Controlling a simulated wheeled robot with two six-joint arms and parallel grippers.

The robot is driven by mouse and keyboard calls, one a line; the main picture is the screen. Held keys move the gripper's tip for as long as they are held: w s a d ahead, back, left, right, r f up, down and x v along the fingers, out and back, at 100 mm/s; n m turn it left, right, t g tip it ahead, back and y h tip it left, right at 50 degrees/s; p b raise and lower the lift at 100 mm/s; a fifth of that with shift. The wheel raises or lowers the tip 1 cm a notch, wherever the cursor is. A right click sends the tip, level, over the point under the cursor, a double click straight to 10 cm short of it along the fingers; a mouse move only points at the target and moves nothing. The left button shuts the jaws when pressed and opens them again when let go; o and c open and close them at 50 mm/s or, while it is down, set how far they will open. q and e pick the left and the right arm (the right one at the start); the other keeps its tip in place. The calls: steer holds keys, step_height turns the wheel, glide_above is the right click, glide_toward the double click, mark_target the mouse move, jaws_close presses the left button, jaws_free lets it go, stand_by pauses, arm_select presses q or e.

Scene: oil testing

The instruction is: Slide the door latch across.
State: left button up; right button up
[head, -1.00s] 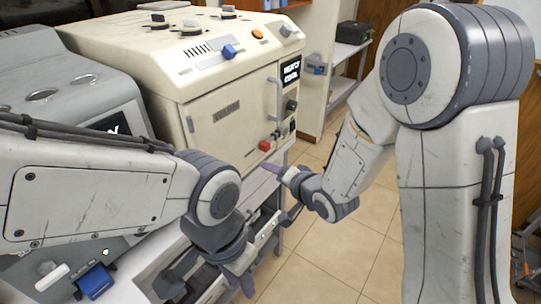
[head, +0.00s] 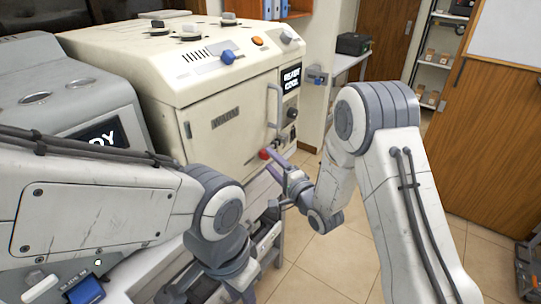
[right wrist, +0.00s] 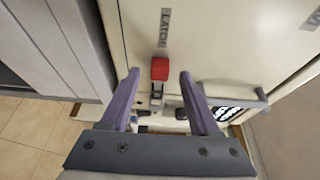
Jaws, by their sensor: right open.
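The red latch knob (head: 265,154) sits low on the front of the cream oven, near the right edge of its door (head: 228,124). In the right wrist view the red knob (right wrist: 160,69) shows beside a LATCH label, on a small metal slide. My right gripper (head: 274,168) is open, its purple fingers close to the knob. In the wrist view the knob appears between the two fingertips; whether they touch it I cannot tell. My left gripper (head: 232,287) is low in the head view, partly hidden and cut by the bottom edge.
A vertical door handle (head: 275,107) and a lit display (head: 291,79) are on the oven front. A grey machine (head: 72,92) stands at the left. A blue item (head: 84,289) lies on the bench at lower left. Tiled floor (head: 335,262) is open at right.

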steer(key=shift+x, duration=1.2)
jaws_close()
stand_by(0.6)
